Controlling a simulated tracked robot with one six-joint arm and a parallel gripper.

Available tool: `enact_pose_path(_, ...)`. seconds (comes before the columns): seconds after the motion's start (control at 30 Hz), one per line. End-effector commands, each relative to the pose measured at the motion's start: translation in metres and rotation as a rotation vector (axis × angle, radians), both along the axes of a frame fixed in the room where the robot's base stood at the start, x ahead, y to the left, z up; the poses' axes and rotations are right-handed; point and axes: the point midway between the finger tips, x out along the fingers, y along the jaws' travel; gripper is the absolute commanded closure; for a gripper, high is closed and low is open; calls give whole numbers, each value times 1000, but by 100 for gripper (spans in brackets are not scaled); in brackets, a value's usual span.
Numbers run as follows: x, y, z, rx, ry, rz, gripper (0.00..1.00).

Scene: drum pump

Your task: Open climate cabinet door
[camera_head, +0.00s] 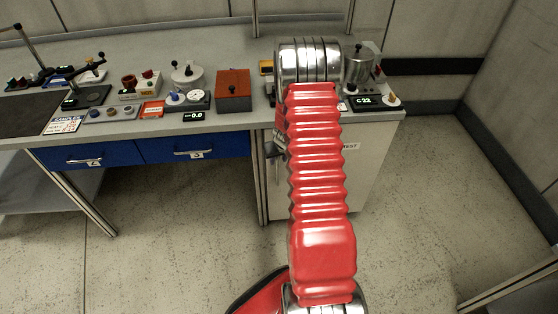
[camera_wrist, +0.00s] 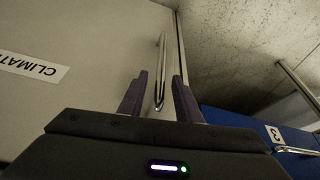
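The climate cabinet (camera_head: 374,165) is a pale cabinet under the right end of the bench, partly hidden behind my red arm. In the wrist view, its pale door (camera_wrist: 95,40) fills the upper left, with a label reading "CLIMAT" (camera_wrist: 33,66). A shiny metal bar handle (camera_wrist: 161,60) stands near the door's edge. My gripper (camera_wrist: 159,82) is open, with one dark finger on each side of the handle and visible gaps. In the head view, my gripper (camera_head: 273,149) is mostly hidden behind the arm, at the cabinet's left front. The door looks closed.
Blue drawers (camera_head: 88,155) sit left of the cabinet; drawer 3 (camera_wrist: 235,125) is close to my gripper's right in the wrist view. The bench top (camera_head: 225,60) carries several instruments. Bare floor (camera_head: 420,200) lies to the right.

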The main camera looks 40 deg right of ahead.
Motion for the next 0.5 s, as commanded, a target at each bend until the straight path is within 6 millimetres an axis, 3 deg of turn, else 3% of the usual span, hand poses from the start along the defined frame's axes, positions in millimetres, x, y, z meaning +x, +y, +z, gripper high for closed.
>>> enact_pose_path(0.2, 7, -3, -19, 0, 0, -1, 69)
enact_pose_path(0.5, 9, -4, -23, 0, 0, 0, 69)
